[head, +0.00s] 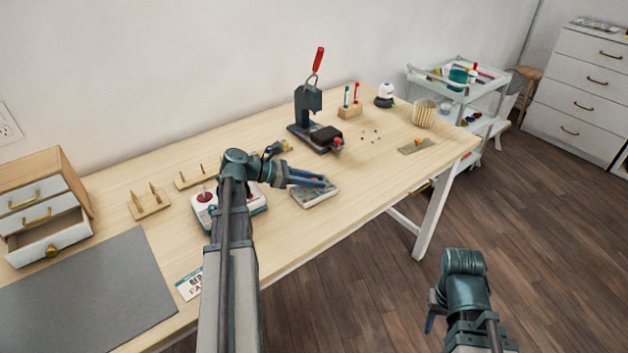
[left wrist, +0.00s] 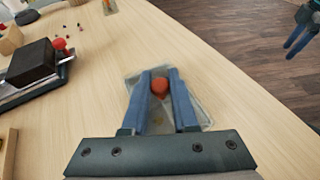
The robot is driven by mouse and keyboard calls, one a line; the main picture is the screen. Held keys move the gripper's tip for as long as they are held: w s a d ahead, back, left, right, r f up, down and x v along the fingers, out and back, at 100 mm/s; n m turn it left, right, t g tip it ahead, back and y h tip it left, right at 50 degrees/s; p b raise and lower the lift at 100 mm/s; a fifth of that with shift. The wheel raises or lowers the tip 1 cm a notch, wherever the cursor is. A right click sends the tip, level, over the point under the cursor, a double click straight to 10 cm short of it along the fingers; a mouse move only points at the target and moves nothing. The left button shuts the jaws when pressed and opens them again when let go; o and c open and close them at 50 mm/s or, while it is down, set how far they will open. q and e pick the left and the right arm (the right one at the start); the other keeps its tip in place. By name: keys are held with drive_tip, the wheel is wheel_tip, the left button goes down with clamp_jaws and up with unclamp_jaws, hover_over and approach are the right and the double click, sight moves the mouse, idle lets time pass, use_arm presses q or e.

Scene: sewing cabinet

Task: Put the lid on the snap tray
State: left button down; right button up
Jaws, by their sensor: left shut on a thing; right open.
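My left gripper (head: 325,182) is shut on a small red-orange knob (left wrist: 159,87), which shows between its blue fingers in the left wrist view. The knob belongs to a clear, flat rectangular lid (left wrist: 137,80) under the fingers. In the head view the grey, see-through snap tray (head: 312,196) lies on the table right below these fingers, with small contents showing. I cannot tell whether the lid is seated on the tray or held slightly above it. My right gripper (head: 431,312) is open and empty, out over the floor; it also shows in the left wrist view (left wrist: 299,30).
A white box with red parts (head: 203,198) stands left of the tray, partly behind my left arm. A black press with a red handle (head: 310,105) stands behind. Wooden peg stands, small drawers (head: 45,205) and a grey mat (head: 90,290) are further left. Table right of the tray is clear.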

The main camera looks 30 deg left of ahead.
use_arm(q)
drive_tip(key=shift+f, duration=0.1)
idle(0.3)
drive_tip(key=c, duration=0.6)
unclamp_jaws()
drive_tip(key=p+v, duration=0.5)
drive_tip(key=v, duration=0.8)
drive_tip(key=shift+s+a, duration=0.25)
